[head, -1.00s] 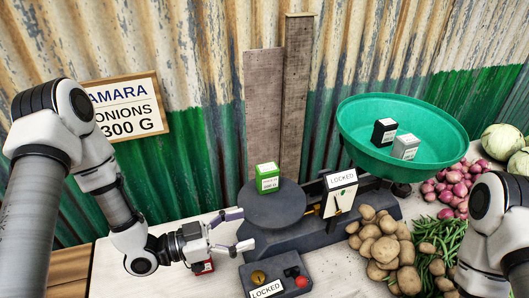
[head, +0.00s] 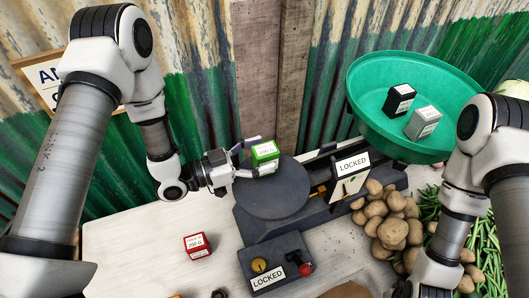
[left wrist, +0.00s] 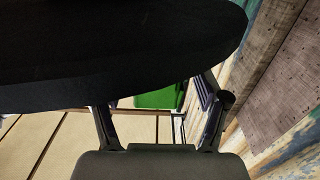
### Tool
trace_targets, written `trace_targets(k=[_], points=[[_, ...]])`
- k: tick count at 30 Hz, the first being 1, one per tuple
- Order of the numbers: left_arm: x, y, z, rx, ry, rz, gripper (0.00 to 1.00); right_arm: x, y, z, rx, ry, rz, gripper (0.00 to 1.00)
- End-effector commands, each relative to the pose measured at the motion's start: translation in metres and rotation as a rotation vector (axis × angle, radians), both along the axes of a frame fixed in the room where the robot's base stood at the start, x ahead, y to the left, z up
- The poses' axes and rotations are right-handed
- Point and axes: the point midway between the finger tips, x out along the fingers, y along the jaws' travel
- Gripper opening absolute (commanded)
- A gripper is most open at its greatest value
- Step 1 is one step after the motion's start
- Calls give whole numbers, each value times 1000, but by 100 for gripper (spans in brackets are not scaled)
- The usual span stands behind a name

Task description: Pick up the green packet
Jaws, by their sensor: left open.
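The green packet (head: 265,153), with a white label, stands upright on the dark round plate (head: 272,194) of the scale, near its back left edge. My left gripper (head: 254,158) is open at the packet's left side, one finger behind it and one in front. In the left wrist view the green packet (left wrist: 156,98) shows between the spread fingers, partly hidden by the dark plate that fills the upper left. I cannot tell whether a finger touches it. My right arm shows at the right, but its fingers are not visible.
A red packet (head: 197,245) lies on the pale counter (head: 130,235). A control box (head: 276,263) and a sign (head: 351,165) read LOCKED. The green pan (head: 366,108) holds a black packet (head: 398,99) and a grey packet (head: 422,122). Potatoes (head: 393,230) lie at right.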

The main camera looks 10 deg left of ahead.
Motion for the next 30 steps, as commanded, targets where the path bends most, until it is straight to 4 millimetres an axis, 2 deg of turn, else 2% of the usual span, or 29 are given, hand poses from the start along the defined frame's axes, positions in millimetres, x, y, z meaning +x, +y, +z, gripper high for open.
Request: trace_targets(k=[3,9,11,15,25,30], points=[[6,-10,1,1,-1,-2,75,0,0,5,0,0,0,40],[7,-10,0,-1,-1,1,75,0,0,4,0,1,-1,40],[7,-10,0,-1,-1,1,54,0,0,4,0,1,-1,40],[7,-10,0,-1,-1,0,4,0,0,4,0,1,0,40],[7,-10,1,0,0,0,2,0,0,4,0,1,0,40],[11,-10,10,0,-2,2,2,0,0,10,0,0,0,40]])
